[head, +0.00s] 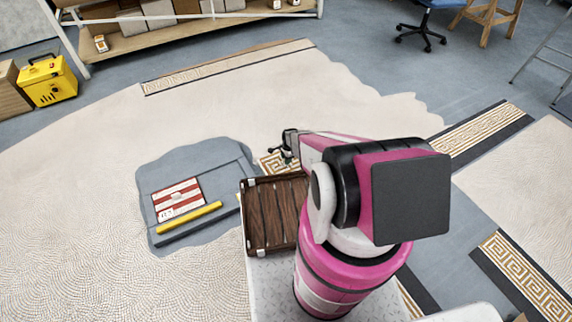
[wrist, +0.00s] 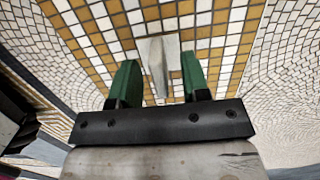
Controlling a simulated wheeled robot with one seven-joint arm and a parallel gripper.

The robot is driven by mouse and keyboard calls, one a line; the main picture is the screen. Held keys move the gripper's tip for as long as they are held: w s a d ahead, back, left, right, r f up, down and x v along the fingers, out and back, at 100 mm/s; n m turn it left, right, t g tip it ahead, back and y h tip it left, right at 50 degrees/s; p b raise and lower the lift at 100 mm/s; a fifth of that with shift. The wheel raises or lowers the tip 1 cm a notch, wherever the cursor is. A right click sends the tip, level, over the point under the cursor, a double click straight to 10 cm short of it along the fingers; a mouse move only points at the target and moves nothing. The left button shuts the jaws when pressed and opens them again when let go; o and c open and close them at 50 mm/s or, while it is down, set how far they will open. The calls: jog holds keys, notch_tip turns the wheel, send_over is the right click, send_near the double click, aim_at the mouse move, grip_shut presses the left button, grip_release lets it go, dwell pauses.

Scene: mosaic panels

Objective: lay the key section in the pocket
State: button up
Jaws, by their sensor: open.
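The key section (head: 268,164), a small panel with a gold-and-white Greek-key pattern, shows partly at the far end of the dark wooden crate; the rest is hidden. In the wrist view its gold and white tiles (wrist: 95,32) fill the upper middle. A pale grey upright grip (wrist: 157,75) stands on them. My gripper (head: 287,162) is over the panel. Its two green fingers are open (wrist: 158,88), one on each side of the grip, with gaps visible. A grey bare patch (head: 190,154) in the pale mosaic lies to the left; I cannot tell whether it is the pocket.
The slatted wooden crate (head: 276,220) stands beside my arm. Key-pattern borders (head: 483,135) run at right and back. A yellow case (head: 47,82) stands far left. Pale mosaic floor between is clear.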

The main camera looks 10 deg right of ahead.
jog(key=shift+f, duration=0.1)
grip_shut()
